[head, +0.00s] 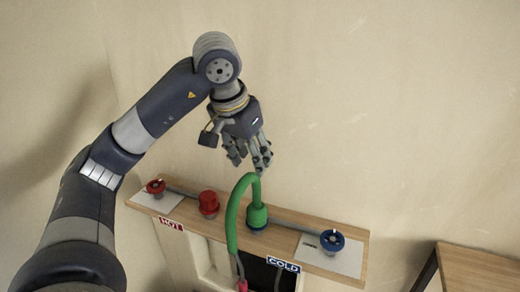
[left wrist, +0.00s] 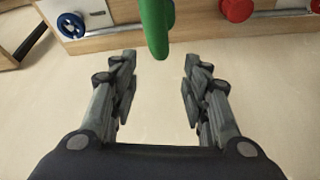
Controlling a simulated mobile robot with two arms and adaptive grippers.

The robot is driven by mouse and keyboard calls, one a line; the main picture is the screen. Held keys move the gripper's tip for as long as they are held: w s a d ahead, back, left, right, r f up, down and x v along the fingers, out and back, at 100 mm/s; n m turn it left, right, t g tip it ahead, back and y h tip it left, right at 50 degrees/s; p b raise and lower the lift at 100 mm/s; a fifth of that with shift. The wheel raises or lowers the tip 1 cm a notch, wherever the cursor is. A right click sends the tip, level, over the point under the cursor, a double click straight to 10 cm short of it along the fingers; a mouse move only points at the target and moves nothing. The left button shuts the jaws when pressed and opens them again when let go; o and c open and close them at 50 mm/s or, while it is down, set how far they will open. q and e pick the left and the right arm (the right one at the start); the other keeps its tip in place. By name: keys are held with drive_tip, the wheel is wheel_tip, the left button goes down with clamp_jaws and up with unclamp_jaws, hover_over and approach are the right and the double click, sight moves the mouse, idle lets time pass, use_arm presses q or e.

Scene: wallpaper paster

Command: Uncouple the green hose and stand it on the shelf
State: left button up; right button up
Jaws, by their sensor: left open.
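The green hose (head: 233,222) rises from a green coupling (head: 257,216) with a blue ring at its foot, arches over and hangs down past the front edge of the wooden ledge. Its lower end, near a pink-red piece, is partly cut off by the frame. My left gripper (head: 249,163) is open and empty, just above the top of the arch. In the left wrist view the hose (left wrist: 155,28) comes from the top edge toward the gap between the spread fingers (left wrist: 158,62), and no contact shows. My right gripper is not in view.
The wooden ledge (head: 190,220) carries a red valve wheel (head: 155,187), a red knob (head: 208,203) and a blue valve wheel (head: 332,240). HOT (head: 171,224) and COLD (head: 283,265) labels mark its front. A separate wooden surface (head: 480,268) stands at right, its visible top clear.

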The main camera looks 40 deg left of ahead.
sight(256, 183)
use_arm(q)
drive_tip(key=shift+f, duration=0.4)
drive_tip(key=shift+s+a+f, duration=0.1)
drive_tip(key=shift+s+f, duration=0.05)
drive_tip(key=shift+f, duration=0.8)
drive_tip(key=x, duration=0.3)
drive_tip(key=shift+p, duration=0.35)
drive_tip(key=x, duration=0.3)
drive_tip(key=shift+w+r, duration=0.15)
drive_tip(key=shift+w, duration=0.1)
drive_tip(key=shift+w+f+p, duration=0.2)
drive_tip(key=shift+f+p, duration=0.15)
drive_tip(key=shift+f, duration=0.35)
clamp_jaws()
drive_tip(key=c, duration=0.7)
unclamp_jaws()
clamp_jaws()
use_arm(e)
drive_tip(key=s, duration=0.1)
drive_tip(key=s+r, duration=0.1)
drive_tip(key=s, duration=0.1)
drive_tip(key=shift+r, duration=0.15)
